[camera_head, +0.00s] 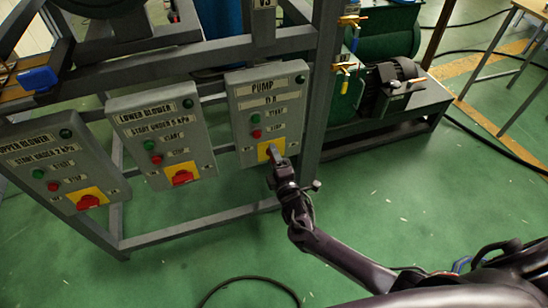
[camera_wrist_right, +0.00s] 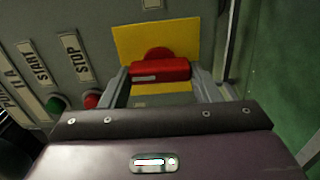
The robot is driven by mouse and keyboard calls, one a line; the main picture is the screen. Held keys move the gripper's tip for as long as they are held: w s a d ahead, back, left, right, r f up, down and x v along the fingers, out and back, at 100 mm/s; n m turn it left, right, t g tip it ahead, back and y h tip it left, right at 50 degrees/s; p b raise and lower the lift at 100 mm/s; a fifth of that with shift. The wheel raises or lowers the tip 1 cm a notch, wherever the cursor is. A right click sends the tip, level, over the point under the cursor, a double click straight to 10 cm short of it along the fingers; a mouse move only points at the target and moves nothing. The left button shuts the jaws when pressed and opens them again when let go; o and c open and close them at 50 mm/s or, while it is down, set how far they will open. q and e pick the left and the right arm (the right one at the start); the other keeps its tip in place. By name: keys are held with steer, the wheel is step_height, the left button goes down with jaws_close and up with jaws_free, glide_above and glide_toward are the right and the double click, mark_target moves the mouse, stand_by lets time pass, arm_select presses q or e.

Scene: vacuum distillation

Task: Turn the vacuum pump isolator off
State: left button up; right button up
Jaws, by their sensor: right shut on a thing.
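The pump control box (camera_head: 262,112) is a grey panel labelled PUMP, with a green button, a red button and a yellow isolator plate (camera_head: 264,153) low on its face. In the right wrist view the isolator's red rotary handle (camera_wrist_right: 160,70) lies across the yellow plate (camera_wrist_right: 190,37). My right gripper (camera_head: 275,153) is at this isolator and hides most of the handle in the head view. In the right wrist view its two fingers stand on either side of the red handle, shut on it (camera_wrist_right: 168,85). My left gripper is not in view.
The lower blower box (camera_head: 160,130) and upper blower box (camera_head: 60,165) hang to the left on the same grey frame (camera_head: 200,222), each with a red isolator handle. A motor (camera_head: 392,75) stands behind on the right. Green floor is open in front, with a black cable (camera_head: 245,279).

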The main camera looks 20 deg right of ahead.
stand_by(0.5)
steer(key=o, duration=1)
steer(key=shift+s, duration=0.1)
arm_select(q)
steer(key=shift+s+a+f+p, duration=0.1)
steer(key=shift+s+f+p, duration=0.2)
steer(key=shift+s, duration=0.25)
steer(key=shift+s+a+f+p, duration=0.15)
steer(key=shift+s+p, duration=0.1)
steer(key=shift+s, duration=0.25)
arm_select(e)
steer(key=s, duration=0.7)
steer(key=shift+s+d, duration=0.1)
steer(key=shift+s, duration=0.25)
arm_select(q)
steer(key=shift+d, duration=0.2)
